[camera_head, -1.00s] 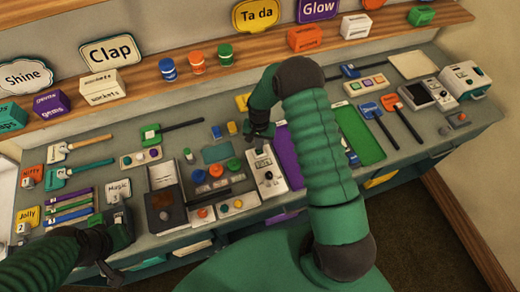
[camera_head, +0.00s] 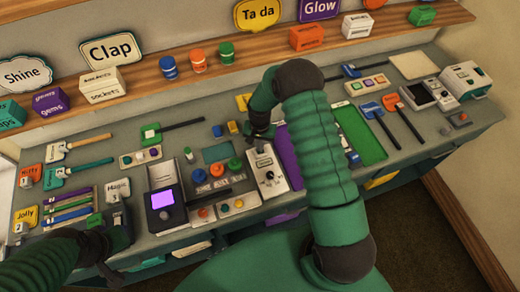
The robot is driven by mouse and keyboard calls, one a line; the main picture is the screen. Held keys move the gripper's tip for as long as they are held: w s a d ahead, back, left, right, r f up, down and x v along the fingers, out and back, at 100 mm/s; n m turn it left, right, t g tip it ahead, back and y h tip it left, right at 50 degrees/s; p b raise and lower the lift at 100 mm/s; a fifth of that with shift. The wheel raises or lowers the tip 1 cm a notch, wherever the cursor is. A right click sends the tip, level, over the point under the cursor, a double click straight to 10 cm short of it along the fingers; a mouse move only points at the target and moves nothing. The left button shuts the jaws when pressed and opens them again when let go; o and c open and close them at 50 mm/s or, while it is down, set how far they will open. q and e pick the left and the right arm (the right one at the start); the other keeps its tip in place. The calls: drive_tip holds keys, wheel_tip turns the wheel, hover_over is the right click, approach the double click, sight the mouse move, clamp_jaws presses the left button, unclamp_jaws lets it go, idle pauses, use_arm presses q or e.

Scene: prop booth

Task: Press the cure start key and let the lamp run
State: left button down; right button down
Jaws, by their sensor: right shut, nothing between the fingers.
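My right gripper (camera_head: 260,136) is shut and empty, pointing down at the back end of a white control box (camera_head: 270,182). The box has a dark dial and small markings; its back end is partly hidden by the fingers. I cannot tell whether the fingertips touch it or which part is the start key. To its left, a dark lamp unit (camera_head: 181,218) has a window glowing bright violet (camera_head: 163,198) and a grey panel behind it. My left gripper (camera_head: 108,262) is low at the left, dark and partly hidden; its jaw state is unclear.
A button panel (camera_head: 238,206) and colored knobs (camera_head: 235,164) stand between lamp unit and control box. Colored sticks (camera_head: 68,207) lie at left. A purple mat (camera_head: 286,150) and green mat (camera_head: 360,137) lie right of the control box. A wooden shelf (camera_head: 140,91) runs behind.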

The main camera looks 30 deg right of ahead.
drive_tip(key=r+p, duration=0.1)
drive_tip(key=r, duration=0.1)
drive_tip(key=r+p, duration=0.1)
drive_tip(key=shift+d+r+p, duration=0.2)
drive_tip(key=shift+r+p, duration=0.15)
wheel_tip(320, 180, up, 4)
drive_tip(key=p, duration=0.2)
drive_tip(key=shift+a+r+p, duration=0.15)
drive_tip(key=shift+p, duration=0.2)
